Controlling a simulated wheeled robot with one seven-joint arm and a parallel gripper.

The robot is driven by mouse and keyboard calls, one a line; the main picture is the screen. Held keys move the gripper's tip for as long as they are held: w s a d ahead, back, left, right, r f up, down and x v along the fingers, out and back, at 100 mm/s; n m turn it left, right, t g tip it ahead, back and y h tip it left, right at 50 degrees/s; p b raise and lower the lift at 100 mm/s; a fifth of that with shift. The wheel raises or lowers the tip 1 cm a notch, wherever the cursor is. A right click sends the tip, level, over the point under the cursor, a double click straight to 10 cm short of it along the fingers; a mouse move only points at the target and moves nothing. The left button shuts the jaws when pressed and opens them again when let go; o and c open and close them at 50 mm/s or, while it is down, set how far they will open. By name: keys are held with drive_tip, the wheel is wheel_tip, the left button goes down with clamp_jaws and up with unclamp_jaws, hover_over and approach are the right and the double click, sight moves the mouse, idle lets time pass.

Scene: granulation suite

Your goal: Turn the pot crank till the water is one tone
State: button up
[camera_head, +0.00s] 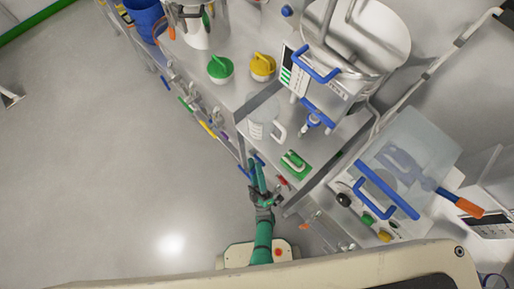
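A large round steel pot (375,35) with a pale, closed-looking top stands at the upper right. A blue bar handle (317,66) sits on its near side; I cannot tell whether this is the crank. No water shows, so its tone cannot be seen. My teal arm reaches up from the lower middle. My gripper (254,168) is at the front edge of the steel bench, well below and left of the pot, apart from it. Its fingers are too small to tell open from shut.
A clear-lidded box (410,150) with a blue handle stands at right. The floor (95,150) at left is clear.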

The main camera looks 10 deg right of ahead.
drive_tip(key=o, duration=1.2)
drive_tip(key=s+r, duration=0.5)
drive_tip(key=shift+s+a+r, duration=0.2)
drive_tip(key=shift+s+r, duration=0.05)
drive_tip(key=shift+r, duration=0.1)
drive_tip(key=s+r, duration=0.1)
drive_tip(key=s, duration=0.1)
drive_tip(key=s+r, duration=0.1)
drive_tip(key=s, duration=0.2)
drive_tip(key=s+r, duration=0.1)
drive_tip(key=s, duration=0.1)
drive_tip(key=shift+s+a+r, duration=0.15)
drive_tip(key=shift+s+a, duration=0.05)
drive_tip(key=shift+s, duration=0.1)
drive_tip(key=c, duration=1.2)
drive_tip(key=shift+s+a+r, duration=0.1)
drive_tip(key=shift+s+r, duration=0.1)
drive_tip(key=shift+s, duration=0.1)
